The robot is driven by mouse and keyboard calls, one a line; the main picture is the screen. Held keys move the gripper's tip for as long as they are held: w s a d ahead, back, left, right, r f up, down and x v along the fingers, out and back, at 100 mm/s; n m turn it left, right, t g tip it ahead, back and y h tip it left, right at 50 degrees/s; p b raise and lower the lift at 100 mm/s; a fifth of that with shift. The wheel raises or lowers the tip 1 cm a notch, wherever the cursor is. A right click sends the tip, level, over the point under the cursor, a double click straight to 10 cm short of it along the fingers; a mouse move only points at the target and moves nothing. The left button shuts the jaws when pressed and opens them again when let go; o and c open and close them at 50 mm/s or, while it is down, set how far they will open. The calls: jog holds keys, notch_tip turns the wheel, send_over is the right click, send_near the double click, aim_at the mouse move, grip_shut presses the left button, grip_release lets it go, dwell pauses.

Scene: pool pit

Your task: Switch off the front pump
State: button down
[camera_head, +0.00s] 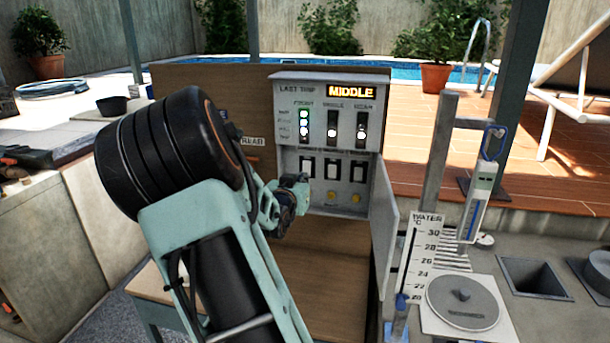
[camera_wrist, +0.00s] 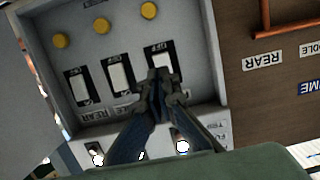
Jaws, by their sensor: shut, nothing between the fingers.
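The control box (camera_head: 346,90) shows "LAST TRIP MIDDLE" on its display. Several lamps (camera_head: 304,124) are lit in the front column, and one each in the middle and rear columns. Below are three white rocker switches: front (camera_head: 308,166), middle (camera_head: 331,169) and rear (camera_head: 356,173). In the wrist view the panel is upside down, with the front switch (camera_wrist: 162,61) at right. My gripper (camera_wrist: 160,78) is shut and empty, its fingertips over part of the front switch. I cannot tell whether they touch it. My gripper (camera_head: 301,188) also shows at the panel's lower left in the head view.
Yellow buttons (camera_head: 343,197) sit below the switches; the front one (camera_wrist: 148,10) shows in the wrist view. The box's open door (camera_head: 385,225) stands out at right. A wooden board with a REAR label (camera_wrist: 264,61) is beside the box. A water gauge (camera_head: 427,255) stands further right.

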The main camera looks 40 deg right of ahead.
aim_at(308, 172)
jog(key=x, duration=0.4)
jog(key=shift+w+d+p, duration=0.2)
jog(key=shift+p, duration=0.15)
jog(key=shift+f, duration=0.1)
jog(key=b, duration=0.3)
jog(key=f+t+h+b, duration=0.1)
jog(key=b, duration=0.2)
jog(key=shift+w+d, duration=0.2)
jog(key=shift+d, duration=0.05)
jog(key=t+h+b, duration=0.1)
jog(key=b, duration=0.3)
jog(key=shift+f+b, duration=0.1)
jog(key=shift+b, duration=0.25)
jog(key=shift+d+r+b, duration=0.1)
jog(key=shift+r+b, duration=0.1)
jog(key=shift+b, duration=0.7)
